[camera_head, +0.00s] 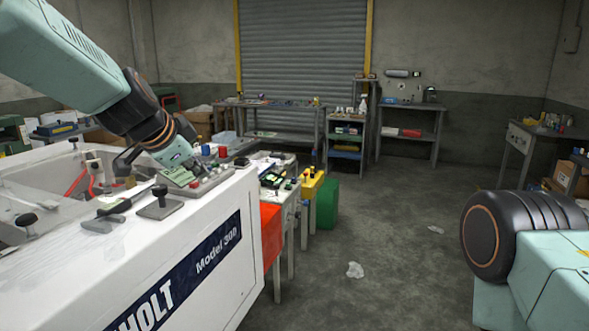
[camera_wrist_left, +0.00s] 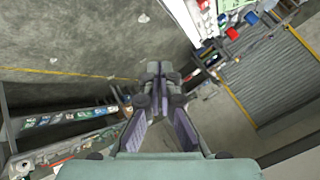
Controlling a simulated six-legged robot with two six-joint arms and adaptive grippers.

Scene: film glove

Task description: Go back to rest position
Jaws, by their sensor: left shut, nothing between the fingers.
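My left arm comes in from the upper left over the white machine (camera_head: 215,250) marked "Model 300". Its left gripper (camera_head: 122,165) is above the machine's top, partly hidden by my wrist. In the left wrist view the left gripper (camera_wrist_left: 155,85) has its fingers together, with nothing seen between them. A control panel with buttons (camera_head: 205,180) lies just under my left wrist; whether they touch I cannot tell. My right arm shows at the lower right, and its gripper is out of view.
A black-knobbed block (camera_head: 160,203) and a dark-handled tool (camera_head: 118,206) lie on the machine's top. Beyond it stand an orange-red panel (camera_head: 270,235), a yellow box (camera_head: 311,184) and a green box (camera_head: 328,204). The grey floor (camera_head: 400,230) is mostly clear, with white scraps (camera_head: 355,270).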

